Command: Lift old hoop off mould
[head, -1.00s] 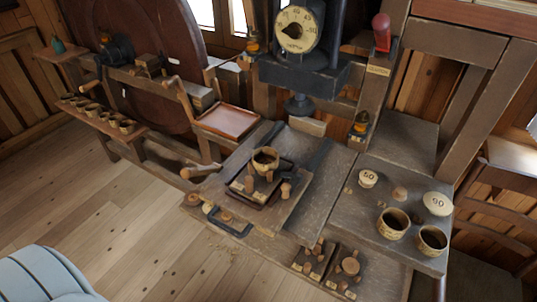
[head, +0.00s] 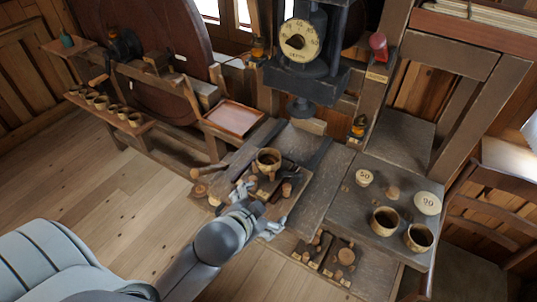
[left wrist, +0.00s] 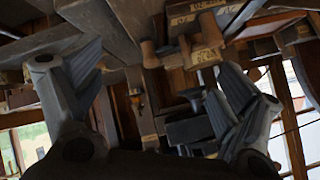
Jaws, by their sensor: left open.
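A yellow-brown hoop (head: 268,155) stands on the dark tray assembly in the middle of the bench, below the press, in the head view. The mould under or inside it is mostly hidden, and I cannot tell how they fit. My left gripper (head: 257,208) is open, just in front of the hoop and low over the bench's front part, apart from it. In the left wrist view the open fingers (left wrist: 158,62) stand wide apart, with wooden pegs and small labelled blocks (left wrist: 208,35) beyond them. I cannot make out the hoop there. My right gripper is out of view.
The press with its round dial (head: 300,39) stands behind the hoop. Two similar cups (head: 385,222) and labelled discs (head: 428,203) are on the right bench. A reddish tray (head: 235,117) is at back left. Small pegs (head: 346,256) stand at the front. The floor at left is clear.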

